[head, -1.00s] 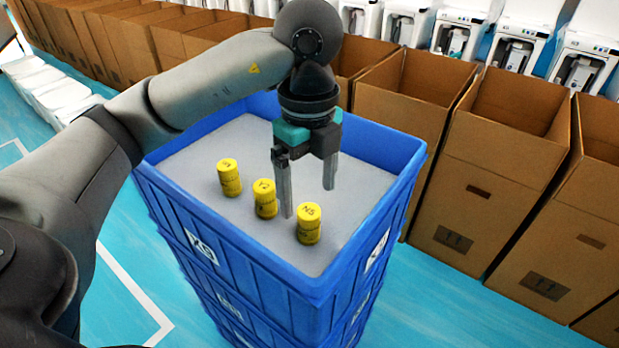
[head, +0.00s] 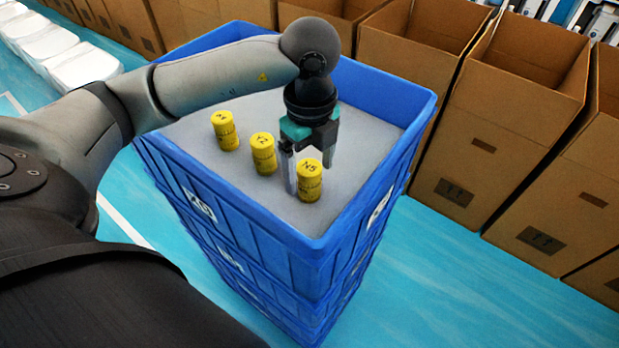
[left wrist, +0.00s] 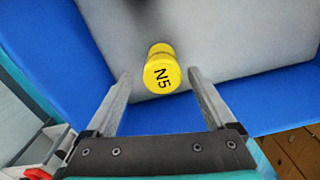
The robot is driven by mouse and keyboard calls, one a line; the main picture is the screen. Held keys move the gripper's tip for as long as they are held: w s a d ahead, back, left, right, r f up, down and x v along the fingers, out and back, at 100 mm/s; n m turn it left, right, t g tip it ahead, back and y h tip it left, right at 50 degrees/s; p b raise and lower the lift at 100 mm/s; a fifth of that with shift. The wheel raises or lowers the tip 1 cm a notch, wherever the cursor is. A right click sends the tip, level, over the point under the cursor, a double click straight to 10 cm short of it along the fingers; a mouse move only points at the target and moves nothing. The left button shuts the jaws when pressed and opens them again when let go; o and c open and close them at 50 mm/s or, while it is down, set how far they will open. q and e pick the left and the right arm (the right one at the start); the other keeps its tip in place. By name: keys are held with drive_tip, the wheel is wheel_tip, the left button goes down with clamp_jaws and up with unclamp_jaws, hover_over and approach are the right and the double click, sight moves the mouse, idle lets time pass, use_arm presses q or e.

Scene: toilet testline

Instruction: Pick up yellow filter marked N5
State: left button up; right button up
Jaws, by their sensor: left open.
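The yellow filter marked N5 (head: 309,181) stands upright on the grey surface inside the blue crate (head: 240,221), nearest the front corner. In the left wrist view the N5 filter (left wrist: 161,74) shows its lettered top between the two fingertips, with a gap on each side. My left gripper (head: 308,178) is open around the N5 filter, one finger on its left and the other behind it. The fingers also show in the left wrist view (left wrist: 160,76). My right gripper is not in view.
Two more yellow filters, a middle one (head: 263,153) and a far-left one (head: 224,131), stand in a row beside N5. The raised blue crate walls surround them. Open cardboard boxes (head: 520,110) line the back and right. Teal floor (head: 440,290) is clear at the front right.

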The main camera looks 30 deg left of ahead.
sight(311, 184)
use_arm(q)
wheel_tip(311, 184, down, 5)
drive_tip(key=shift+w+f+p, duration=0.1)
drive_tip(key=shift+w+p, duration=0.05)
drive_tip(key=shift+p, duration=0.3)
clamp_jaws()
idle(0.5)
